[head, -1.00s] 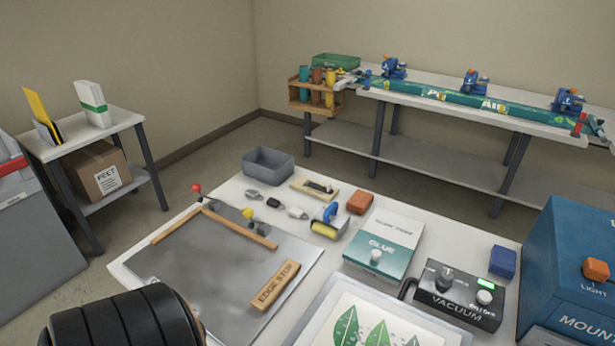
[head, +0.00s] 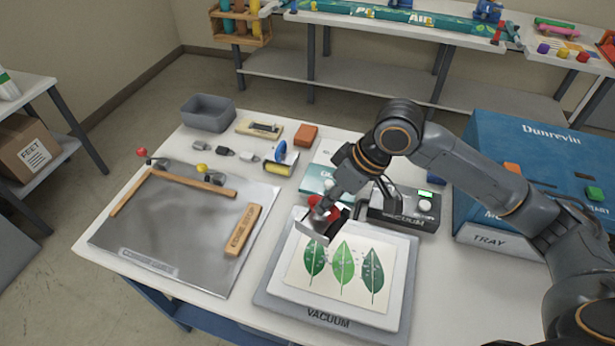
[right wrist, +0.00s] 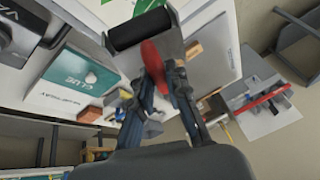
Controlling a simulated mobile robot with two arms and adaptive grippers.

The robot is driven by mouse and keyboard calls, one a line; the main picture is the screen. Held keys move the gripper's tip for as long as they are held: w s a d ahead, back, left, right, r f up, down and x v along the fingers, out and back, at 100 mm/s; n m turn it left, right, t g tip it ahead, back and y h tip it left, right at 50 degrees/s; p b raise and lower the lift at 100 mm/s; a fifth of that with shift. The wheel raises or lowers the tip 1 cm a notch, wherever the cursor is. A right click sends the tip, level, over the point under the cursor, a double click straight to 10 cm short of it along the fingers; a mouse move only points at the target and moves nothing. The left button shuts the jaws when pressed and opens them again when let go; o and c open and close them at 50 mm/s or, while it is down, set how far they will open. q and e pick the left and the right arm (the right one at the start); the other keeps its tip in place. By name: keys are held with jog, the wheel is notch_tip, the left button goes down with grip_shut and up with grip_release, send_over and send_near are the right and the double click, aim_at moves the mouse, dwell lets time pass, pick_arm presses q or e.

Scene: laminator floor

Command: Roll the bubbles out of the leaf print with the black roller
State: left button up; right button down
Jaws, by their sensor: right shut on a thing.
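The leaf print (head: 335,282) is a white sheet with three green leaves, lying on the vacuum board (head: 268,300). Small pale bubble marks speckle it, mostly around the middle and right leaves. My right gripper (head: 326,204) is shut on the red handle (right wrist: 152,62) of the black roller, over the print's far left edge. The black roller (right wrist: 139,29) shows clearly in the right wrist view, beyond the fingers. In the head view the gripper partly hides it, and I cannot tell whether it touches the sheet. My left gripper is out of view.
A grey metal plate with a wooden edge stop (head: 243,230) lies left of the board. The glue box (head: 318,180), vacuum control box (head: 404,208) and blue mounting press (head: 545,170) stand behind and right. A blue-handled yellow roller (head: 279,160) lies farther back.

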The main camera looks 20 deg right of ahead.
aim_at(318, 217)
jog(key=shift+w+a+r+n+g+p, duration=0.1)
jog(key=shift+a+r+n+g+p, duration=0.3)
jog(key=shift+a+r+n+p, duration=0.35)
jog(key=shift+a+r+n+g+p, duration=0.2)
jog(key=shift+a+n+g+p, duration=0.1)
jog(key=shift+n, duration=0.55)
jog(key=shift+f+b, duration=0.4)
notch_tip(318, 217, down, 4)
jog(key=b, duration=0.5)
jog(key=shift+d+f, duration=0.1)
jog(key=shift+f, duration=0.15)
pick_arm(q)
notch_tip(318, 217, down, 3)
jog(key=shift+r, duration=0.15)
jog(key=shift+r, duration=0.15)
pick_arm(e)
jog(key=shift+r, duration=0.15)
